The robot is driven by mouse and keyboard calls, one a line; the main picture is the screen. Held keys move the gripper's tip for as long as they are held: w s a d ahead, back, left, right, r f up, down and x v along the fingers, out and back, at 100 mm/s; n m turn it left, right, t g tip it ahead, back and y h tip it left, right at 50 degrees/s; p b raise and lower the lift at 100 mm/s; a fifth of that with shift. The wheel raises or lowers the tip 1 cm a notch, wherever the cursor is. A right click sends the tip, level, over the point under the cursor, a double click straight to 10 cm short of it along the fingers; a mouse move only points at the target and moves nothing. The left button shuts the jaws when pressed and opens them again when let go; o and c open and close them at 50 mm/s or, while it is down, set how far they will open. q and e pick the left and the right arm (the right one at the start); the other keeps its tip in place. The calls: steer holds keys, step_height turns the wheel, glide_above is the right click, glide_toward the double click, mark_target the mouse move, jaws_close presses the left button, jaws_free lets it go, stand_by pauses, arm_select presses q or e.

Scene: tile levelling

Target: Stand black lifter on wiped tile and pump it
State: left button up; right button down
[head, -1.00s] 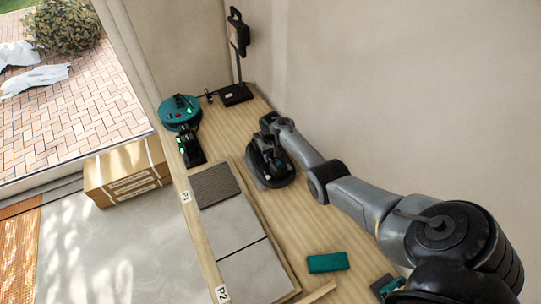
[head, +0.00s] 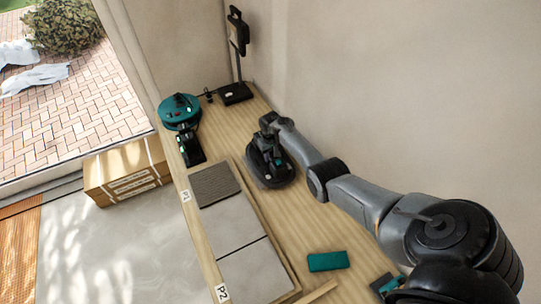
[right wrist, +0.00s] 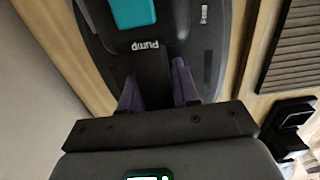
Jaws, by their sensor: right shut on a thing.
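The black lifter (head: 283,176) is on or just above the wooden bench, right of the ribbed dark tile; I cannot tell whether its base touches the wood. My right gripper (head: 267,143) is shut on its handle. In the right wrist view, the purple-padded fingers (right wrist: 157,88) close around the lifter's black handle, below a teal button and the word "pump". The lifter's base (right wrist: 205,60) fills the top of that view. Two plain grey tiles (head: 228,224) lie in a row with the ribbed tile (head: 214,185). My left gripper is out of view.
Labels P1 (head: 185,196) and P2 (head: 222,293) mark the bench edge. A teal block (head: 328,261) lies near the front. A round teal device (head: 179,108), a black device (head: 191,150) and a lamp stand (head: 236,93) are at the back. The wall borders the right side.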

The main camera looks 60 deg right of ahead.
steer(key=shift+d, duration=0.1)
stand_by(0.4)
steer(key=shift+f+b, duration=0.3)
stand_by(0.4)
steer(key=c, duration=0.8)
jaws_free()
steer(key=shift+w, duration=0.1)
steer(key=shift+o, duration=0.2)
steer(key=shift+f, duration=0.1)
